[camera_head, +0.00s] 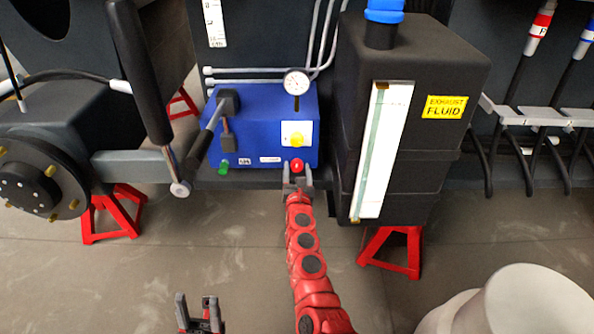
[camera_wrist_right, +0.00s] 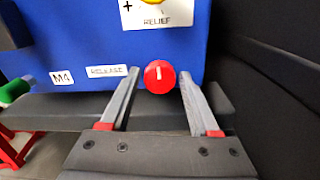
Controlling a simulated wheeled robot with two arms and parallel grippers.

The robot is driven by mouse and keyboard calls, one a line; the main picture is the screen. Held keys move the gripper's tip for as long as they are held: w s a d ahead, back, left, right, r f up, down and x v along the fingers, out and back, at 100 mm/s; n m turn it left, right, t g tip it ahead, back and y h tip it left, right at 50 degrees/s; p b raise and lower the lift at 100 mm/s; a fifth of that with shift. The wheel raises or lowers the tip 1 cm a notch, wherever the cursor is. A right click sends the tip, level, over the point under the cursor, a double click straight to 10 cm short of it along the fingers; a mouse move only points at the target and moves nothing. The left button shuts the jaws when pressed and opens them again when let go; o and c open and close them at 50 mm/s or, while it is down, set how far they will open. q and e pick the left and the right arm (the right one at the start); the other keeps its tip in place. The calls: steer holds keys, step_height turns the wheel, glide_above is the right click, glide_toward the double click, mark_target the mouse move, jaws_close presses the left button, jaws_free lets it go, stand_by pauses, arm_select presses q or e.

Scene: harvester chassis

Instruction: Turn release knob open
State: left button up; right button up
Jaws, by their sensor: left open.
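The red release knob (camera_head: 297,165) sits low on the front of the blue box (camera_head: 262,150). In the right wrist view the knob (camera_wrist_right: 160,77) is round, with a short, roughly vertical white mark, right of a "RELEASE" label (camera_wrist_right: 107,71). My right gripper (camera_head: 297,176) is at the knob; in its wrist view the open fingers (camera_wrist_right: 158,82) stand on either side of the knob, with small gaps showing. I cannot tell how deep the knob lies between the tips. My left gripper (camera_head: 196,299) is open and empty, low over the floor and away from the box.
A black exhaust fluid tank (camera_head: 435,105) stands close right of the knob. A lever (camera_head: 205,145) and a green knob (camera_head: 224,168) are to its left. A yellow knob (camera_head: 296,139) and a gauge (camera_head: 296,83) are above. Red stands (camera_head: 112,212) are on the floor.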

jaws_close()
